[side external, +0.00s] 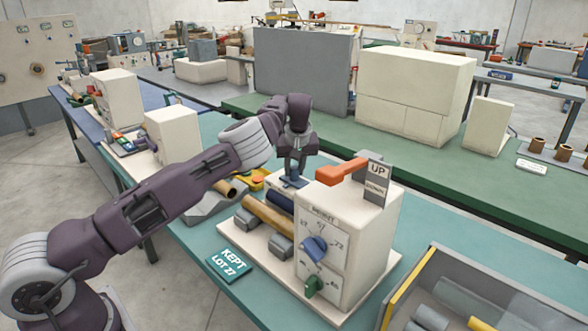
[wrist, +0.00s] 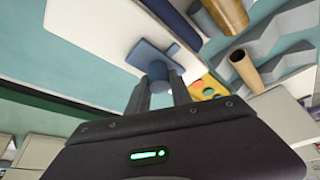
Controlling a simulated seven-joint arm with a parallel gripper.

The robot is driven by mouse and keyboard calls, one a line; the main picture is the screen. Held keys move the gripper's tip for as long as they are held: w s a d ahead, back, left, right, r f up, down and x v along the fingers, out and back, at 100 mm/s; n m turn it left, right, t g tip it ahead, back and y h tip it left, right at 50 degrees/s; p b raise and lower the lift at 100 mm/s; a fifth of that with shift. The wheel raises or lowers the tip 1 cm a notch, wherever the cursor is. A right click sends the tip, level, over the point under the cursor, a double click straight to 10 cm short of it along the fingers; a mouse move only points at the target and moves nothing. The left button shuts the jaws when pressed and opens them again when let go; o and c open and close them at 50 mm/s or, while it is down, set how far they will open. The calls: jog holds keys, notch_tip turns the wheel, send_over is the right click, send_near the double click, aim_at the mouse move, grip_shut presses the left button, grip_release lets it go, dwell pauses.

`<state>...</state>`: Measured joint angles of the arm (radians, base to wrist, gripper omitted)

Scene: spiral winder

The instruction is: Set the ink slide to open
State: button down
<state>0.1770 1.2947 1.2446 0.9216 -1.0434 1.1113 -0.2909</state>
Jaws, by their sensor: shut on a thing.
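My gripper (side external: 293,172) points down over the back left part of the spiral winder's white base, behind the cream box (side external: 348,215). In the wrist view, my gripper's fingers (wrist: 158,88) are closed on the upright of a blue piece, which I take to be the ink slide (wrist: 150,58). The slide has a flat blue plate on the white base (wrist: 97,25). It also shows in the side view as a blue patch (side external: 291,183) under my fingertips. The markings for its positions cannot be read in either view.
The cream box carries a blue dial (side external: 314,247), a green knob (side external: 313,285) and an orange lever (side external: 342,171) beside an "UP" sign (side external: 377,181). Rollers (side external: 266,215) lie left of the box.

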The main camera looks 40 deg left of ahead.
jog(key=d, duration=0.6)
jog(key=shift+d, duration=0.3)
jog(key=c, duration=1.1)
grip_release()
jog(key=shift+c, duration=0.2)
jog(key=v, duration=0.7)
jog(key=shift+a+r, duration=0.1)
jog(key=shift+r, duration=0.1)
